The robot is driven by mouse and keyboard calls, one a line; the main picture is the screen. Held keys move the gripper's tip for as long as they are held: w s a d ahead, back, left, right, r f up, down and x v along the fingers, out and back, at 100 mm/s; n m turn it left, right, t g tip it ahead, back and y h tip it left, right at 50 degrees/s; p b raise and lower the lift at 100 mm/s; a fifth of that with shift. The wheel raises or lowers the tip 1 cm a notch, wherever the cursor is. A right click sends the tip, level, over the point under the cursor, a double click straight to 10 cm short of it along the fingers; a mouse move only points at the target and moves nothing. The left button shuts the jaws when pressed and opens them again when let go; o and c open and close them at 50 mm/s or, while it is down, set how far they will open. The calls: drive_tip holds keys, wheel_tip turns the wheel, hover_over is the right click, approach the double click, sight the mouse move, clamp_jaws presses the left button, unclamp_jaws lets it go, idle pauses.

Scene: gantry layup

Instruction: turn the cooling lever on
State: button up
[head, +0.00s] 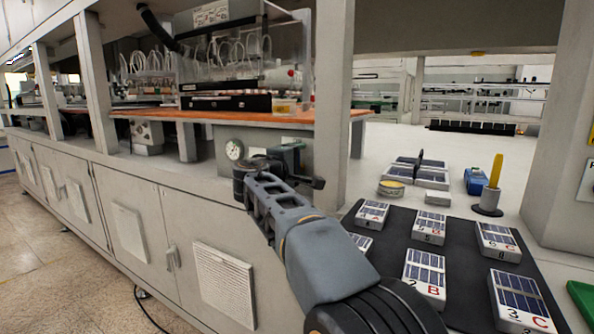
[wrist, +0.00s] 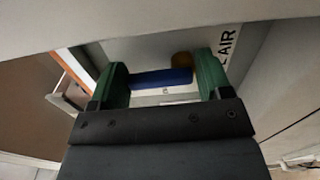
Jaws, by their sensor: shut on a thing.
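My gripper (wrist: 162,78) shows in the wrist view as two green fingers, with a blue lever handle (wrist: 160,79) between them. The handle spans the gap, and the fingers are shut on it. The lever is hidden there by my gripper and wrist. I cannot tell the lever's exact angle.
A round gauge (head: 234,149) is on the panel's left. A sign reading "AIR" (wrist: 228,45) is beside the right finger. The orange-brown worktop (head: 330,118) overhangs the panel. A pale post (head: 333,60) stands to the right. A black mat (head: 390,240) carries several numbered solar-cell blocks.

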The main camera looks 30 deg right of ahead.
drive_tip(key=shift+r, duration=0.35)
idle(0.3)
drive_tip(key=o, duration=0.7)
drive_tip(key=shift+f, duration=0.1)
drive_tip(key=shift+o, duration=0.8)
drive_tip(key=shift+f, duration=0.1)
drive_tip(key=p+v, duration=0.1)
drive_tip(key=v, duration=1.3)
drive_tip(key=shift+d, duration=0.1)
